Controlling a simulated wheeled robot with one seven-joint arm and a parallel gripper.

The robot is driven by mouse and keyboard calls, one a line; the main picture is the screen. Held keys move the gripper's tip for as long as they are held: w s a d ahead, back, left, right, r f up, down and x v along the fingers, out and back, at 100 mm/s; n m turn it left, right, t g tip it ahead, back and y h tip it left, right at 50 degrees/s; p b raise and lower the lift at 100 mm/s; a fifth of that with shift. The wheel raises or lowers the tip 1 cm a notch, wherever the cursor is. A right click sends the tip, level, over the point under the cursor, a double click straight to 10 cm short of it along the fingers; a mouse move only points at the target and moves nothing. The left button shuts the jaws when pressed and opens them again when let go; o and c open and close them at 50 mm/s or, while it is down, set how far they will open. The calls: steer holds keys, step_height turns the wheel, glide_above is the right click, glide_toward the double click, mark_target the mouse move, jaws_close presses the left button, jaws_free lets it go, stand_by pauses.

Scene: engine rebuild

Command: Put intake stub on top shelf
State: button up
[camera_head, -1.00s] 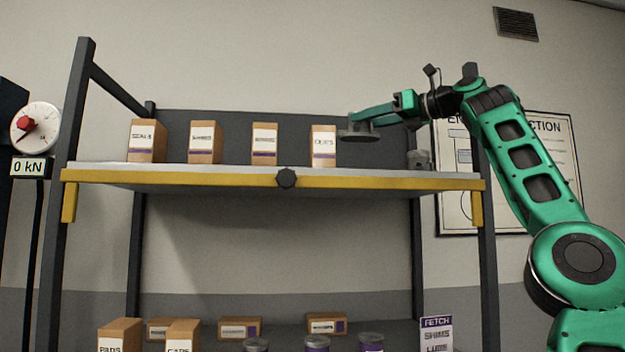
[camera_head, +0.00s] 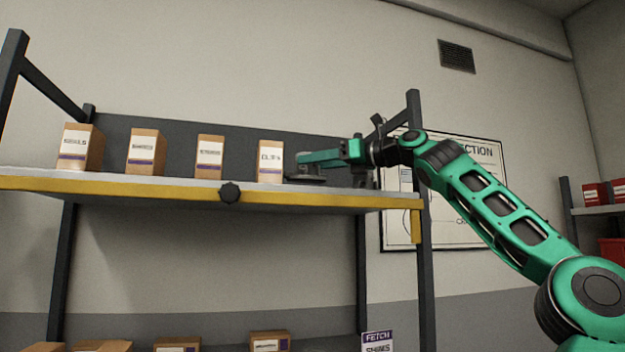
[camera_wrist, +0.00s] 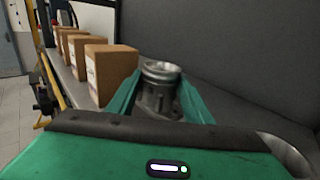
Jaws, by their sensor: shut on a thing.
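The intake stub (camera_wrist: 158,98) is a grey metal part with a round, open top, upright between my fingers in the wrist view. In the head view its wide flat grey part (camera_head: 306,179) shows low over the top shelf (camera_head: 205,187), just right of the rightmost box. My gripper (camera_head: 304,158) is shut on the stub and reaches in from the right; its green fingers also flank the stub in the wrist view (camera_wrist: 159,82). The stub is at about the shelf's surface level. I cannot tell whether it touches the shelf.
Several labelled cardboard boxes stand in a row on the top shelf, the nearest (camera_head: 270,161) close to the stub's left. Another grey part (camera_head: 362,176) sits at the shelf's right end, near a post (camera_head: 418,150). A dark back panel (camera_head: 225,135) closes the rear.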

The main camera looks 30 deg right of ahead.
mark_target(317, 173)
steer(key=shift+d+f, duration=0.1)
steer(key=shift+f, duration=1.4)
steer(key=o, duration=1.3)
steer(key=shift+f, duration=0.1)
steer(key=v, duration=1.2)
